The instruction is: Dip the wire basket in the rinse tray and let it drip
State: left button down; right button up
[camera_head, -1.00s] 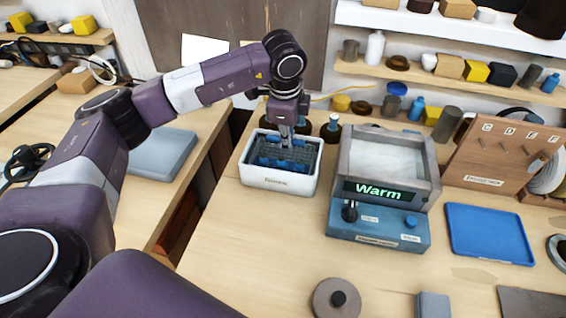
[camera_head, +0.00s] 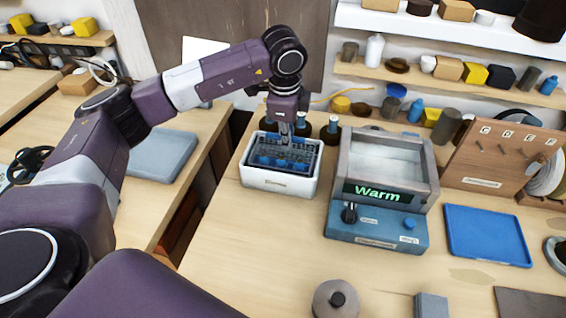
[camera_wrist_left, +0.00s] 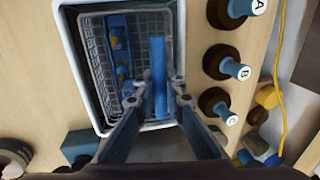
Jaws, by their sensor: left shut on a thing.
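The rinse tray (camera_head: 278,184) is a white, open-topped box on the bench, left of the device marked "Warm". The dark wire basket (camera_head: 270,147) is within the tray's outline; its mesh shows in the left wrist view (camera_wrist_left: 97,50). I cannot tell how deep it sits. Blue pieces lie in the basket, some with orange spots in the left wrist view. My left gripper (camera_head: 285,136) points down over the basket, shut on its blue handle (camera_wrist_left: 159,75). The fingers hide part of the basket. My right gripper is not in view.
Dark bottles with blue tops (camera_head: 333,123), lettered in the left wrist view, stand close behind and right of the tray. The "Warm" device (camera_head: 375,232) stands to the right, then a blue flat tray (camera_head: 487,236). The bench in front of the rinse tray is clear.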

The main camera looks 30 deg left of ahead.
pick_arm(q)
jog(key=shift+r+p, duration=1.65)
jog(key=shift+r, duration=1.8)
notch_tip(320, 180, up, 4)
jog(key=shift+p, duration=1.1)
